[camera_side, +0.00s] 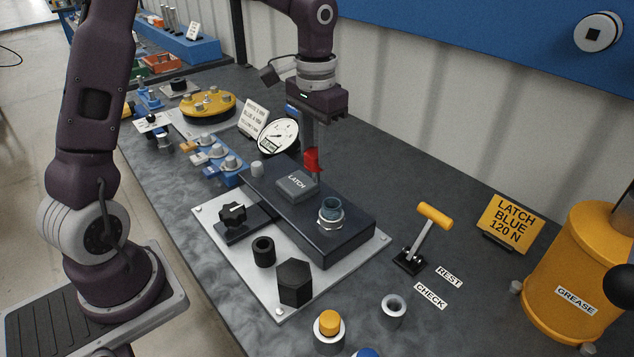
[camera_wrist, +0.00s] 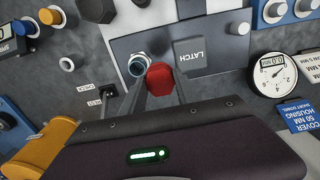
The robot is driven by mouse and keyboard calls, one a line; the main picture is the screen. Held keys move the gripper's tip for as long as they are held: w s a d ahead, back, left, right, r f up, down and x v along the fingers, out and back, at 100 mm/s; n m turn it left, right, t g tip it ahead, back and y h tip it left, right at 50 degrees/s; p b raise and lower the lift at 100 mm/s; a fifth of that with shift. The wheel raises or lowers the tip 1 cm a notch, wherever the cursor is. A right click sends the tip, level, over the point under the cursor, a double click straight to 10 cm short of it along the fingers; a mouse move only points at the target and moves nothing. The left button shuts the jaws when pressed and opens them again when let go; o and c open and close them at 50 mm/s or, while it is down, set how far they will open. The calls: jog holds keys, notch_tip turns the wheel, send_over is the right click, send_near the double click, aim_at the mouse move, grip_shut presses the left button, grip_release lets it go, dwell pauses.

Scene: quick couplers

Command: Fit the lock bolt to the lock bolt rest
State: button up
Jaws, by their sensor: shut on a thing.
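My gripper (camera_side: 313,172) is above the dark block, its fingers pointing down. It is shut on a red piece (camera_side: 311,158), which I take to be the lock bolt. In the wrist view its red, faceted head (camera_wrist: 160,77) shows between the fingers; its lower end is hidden. A grey hollow ring (camera_side: 392,308) stands on the bench near the REST label (camera_side: 449,277) and CHECK label (camera_side: 431,296); it also shows in the wrist view (camera_wrist: 66,64). I cannot tell for sure which part is the lock bolt rest.
The dark block (camera_side: 355,238) carries a LATCH cover (camera_side: 296,184) and a metal-collared socket (camera_side: 331,214), both close to my gripper. A yellow-handled lever (camera_side: 435,215) stands right of the block. A dial gauge (camera_side: 278,136) is behind. A yellow-topped post (camera_side: 328,325) stands in front.

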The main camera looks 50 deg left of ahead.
notch_tip(320, 180, up, 4)
jog(key=shift+f, duration=0.2)
jog(key=s+d+m, duration=0.2)
jog(key=d+m, duration=0.1)
jog(key=d, duration=1)
jog(key=s+d+m, duration=0.2)
jog(key=d+m, duration=0.1)
jog(key=d, duration=1)
jog(key=f, duration=0.5)
jog(key=shift+s+a, duration=0.1)
jog(key=shift+a, duration=0.15)
jog(key=shift+f, duration=2.95)
jog(key=shift+f, duration=2.7)
